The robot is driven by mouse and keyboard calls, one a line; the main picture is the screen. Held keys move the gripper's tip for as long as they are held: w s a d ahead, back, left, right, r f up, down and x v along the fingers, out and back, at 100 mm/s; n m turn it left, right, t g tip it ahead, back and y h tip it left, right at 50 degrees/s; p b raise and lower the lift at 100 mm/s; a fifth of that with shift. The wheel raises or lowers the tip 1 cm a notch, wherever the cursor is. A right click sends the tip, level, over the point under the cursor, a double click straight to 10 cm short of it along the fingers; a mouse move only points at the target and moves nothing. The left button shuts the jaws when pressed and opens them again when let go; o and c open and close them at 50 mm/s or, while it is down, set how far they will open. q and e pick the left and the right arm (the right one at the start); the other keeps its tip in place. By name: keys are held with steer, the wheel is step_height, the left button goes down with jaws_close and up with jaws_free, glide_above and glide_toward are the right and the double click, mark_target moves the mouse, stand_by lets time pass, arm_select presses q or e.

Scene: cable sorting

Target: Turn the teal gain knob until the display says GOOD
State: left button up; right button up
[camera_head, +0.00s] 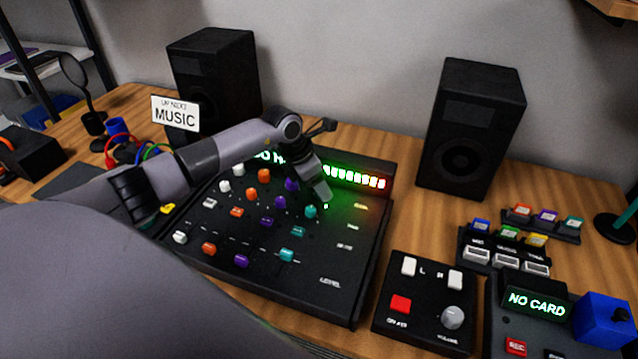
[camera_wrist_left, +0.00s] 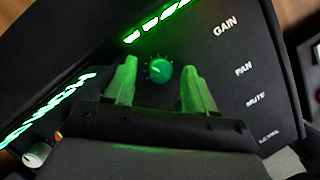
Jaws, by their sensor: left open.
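The teal gain knob (camera_wrist_left: 159,72) stands on the black mixer panel, in the row of the GAIN label, in the left wrist view. My left gripper (camera_head: 318,198) hides it in the head view. The gripper is open, with one finger on each side of the knob and a gap on both sides. The display (camera_head: 268,156) shows green letters like "OO H"; my arm hides the rest. The level bar (camera_head: 354,178) beside it is lit along its length. My right gripper is not in view.
Another teal knob (camera_head: 310,211) sits just below the gripper, with purple and orange knobs to its left. Two black speakers (camera_head: 213,80) (camera_head: 470,130) stand behind the mixer. A small switch box (camera_head: 425,300) is at right.

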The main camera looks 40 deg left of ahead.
arm_select(q)
steer(key=shift+w+d+f, duration=0.1)
steer(key=shift+f, duration=0.15)
jaws_close()
steer(key=shift+r+n+y+p, duration=0.15)
steer(key=shift+n+y+p, duration=0.15)
steer(key=shift+n+p, duration=0.4)
steer(key=shift+d+n+t+y+p, duration=0.1)
steer(key=shift+n+t+y+p, duration=0.4)
steer(key=shift+n, duration=1.2)
jaws_free()
